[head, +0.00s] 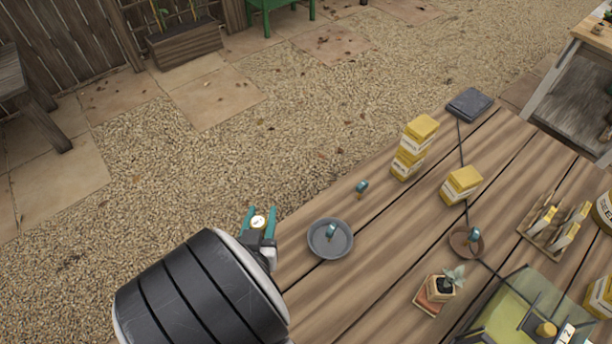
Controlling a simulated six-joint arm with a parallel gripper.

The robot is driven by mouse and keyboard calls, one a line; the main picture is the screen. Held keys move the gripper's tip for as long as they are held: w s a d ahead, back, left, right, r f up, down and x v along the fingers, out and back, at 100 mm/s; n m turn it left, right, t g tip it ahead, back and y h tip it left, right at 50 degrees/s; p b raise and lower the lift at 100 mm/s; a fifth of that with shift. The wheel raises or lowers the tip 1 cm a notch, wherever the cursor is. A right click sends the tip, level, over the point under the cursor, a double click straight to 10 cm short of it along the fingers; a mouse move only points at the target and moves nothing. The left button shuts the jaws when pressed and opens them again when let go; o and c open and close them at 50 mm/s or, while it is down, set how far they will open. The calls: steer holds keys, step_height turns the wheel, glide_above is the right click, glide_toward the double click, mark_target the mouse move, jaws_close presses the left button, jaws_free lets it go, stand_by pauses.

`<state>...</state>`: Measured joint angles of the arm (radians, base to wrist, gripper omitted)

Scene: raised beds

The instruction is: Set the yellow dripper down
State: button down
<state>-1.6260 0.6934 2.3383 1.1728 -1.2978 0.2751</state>
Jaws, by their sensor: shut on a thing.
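My gripper (260,219), with teal fingers, is at the table's left edge, left of the grey round dish. It is shut on a small round thing with a pale yellow face, the yellow dripper (258,222). The dripper is between the fingers and appears raised, with gravel behind it in the picture. Its lower part is hidden by the gripper. A teal-topped dripper (331,231) is in the grey dish (315,248). Another teal-topped piece (361,186) is on the bare wood behind the dish, and a third (474,236) is at a brown saucer (458,246).
Yellow boxes (408,162) are stacked at the back, with another yellow box (462,186) nearby. A potted succulent (441,288), a wooden tray (536,241) and a green tray (500,318) stand to the right. A dark line crosses the table. Bare wood lies around the grey dish.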

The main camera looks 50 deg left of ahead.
steer(key=shift+s, duration=0.2)
step_height(320, 180, down, 10)
steer(key=shift+r, duration=0.15)
steer(key=shift+f, duration=0.25)
steer(key=c, duration=0.5)
jaws_free()
steer(key=v, duration=1.4)
steer(key=shift+s+d, duration=0.2)
steer(key=shift+s, duration=0.3)
steer(key=shift+o, duration=0.4)
steer(key=shift+s+d+r, duration=0.15)
steer(key=shift+s+d, duration=0.1)
steer(key=shift+d, duration=0.1)
